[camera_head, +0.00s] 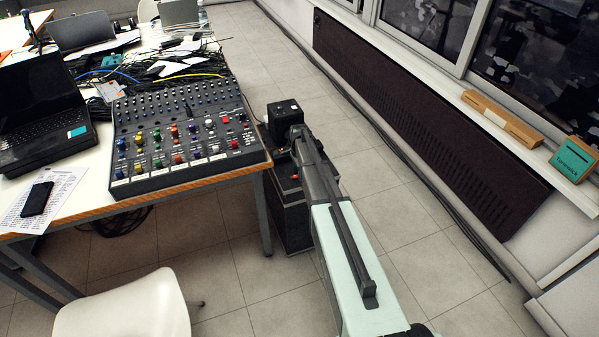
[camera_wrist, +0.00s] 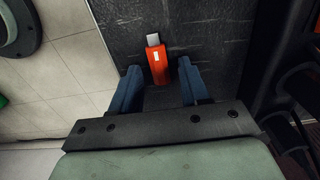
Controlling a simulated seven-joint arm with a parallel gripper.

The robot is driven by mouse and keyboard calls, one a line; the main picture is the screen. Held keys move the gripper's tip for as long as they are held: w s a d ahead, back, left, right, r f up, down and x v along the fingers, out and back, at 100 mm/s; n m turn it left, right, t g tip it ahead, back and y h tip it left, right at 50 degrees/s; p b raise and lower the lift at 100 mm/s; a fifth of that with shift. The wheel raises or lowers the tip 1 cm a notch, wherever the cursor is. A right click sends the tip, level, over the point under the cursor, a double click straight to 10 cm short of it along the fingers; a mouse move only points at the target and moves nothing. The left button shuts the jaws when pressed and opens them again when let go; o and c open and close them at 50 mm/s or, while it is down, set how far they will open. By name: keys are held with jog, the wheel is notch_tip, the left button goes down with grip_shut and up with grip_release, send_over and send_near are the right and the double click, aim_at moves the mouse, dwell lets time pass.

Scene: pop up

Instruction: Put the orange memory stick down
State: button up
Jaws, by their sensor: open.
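The orange memory stick (camera_wrist: 158,65), with a silver plug end and a small white label, lies on a dark, scratched flat surface (camera_wrist: 205,25) in the wrist view. My gripper (camera_wrist: 160,70) is open, with one blue finger to the left of the stick and one to the right. Gaps show between the stick and both fingers. The stick's lower end reaches between the fingertips. In the head view my gripper (camera_head: 298,137) is over the dark cabinet beside the table; I cannot clearly make out the stick there.
A black box (camera_head: 285,112) stands at the far end of the cabinet (camera_head: 290,222). To the left, a table holds a mixing console (camera_head: 180,130), a laptop (camera_head: 40,105), a phone (camera_head: 37,199) and cables. A white chair (camera_head: 130,308) stands in front. Tiled floor is free on the right.

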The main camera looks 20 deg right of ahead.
notch_tip(320, 180, up, 12)
jog(key=shift+r, duration=0.15)
dwell(0.5)
dwell(0.4)
jog(key=s+a+f+n+g, duration=0.2)
jog(key=s+a+f+n, duration=0.3)
jog(key=s, duration=1.4)
jog(key=s+a+f+n+g, duration=0.2)
jog(key=s+a+f+n, duration=0.4)
jog(key=s+f, duration=0.8)
jog(key=s+a+f+n+g, duration=0.2)
jog(key=s+a+f+n, duration=0.3)
jog(key=s, duration=2)
notch_tip(320, 180, down, 4)
jog(key=shift+s+a+f+n+g, duration=0.15)
jog(key=shift+a+n+g, duration=0.25)
jog(key=shift+n, duration=0.5)
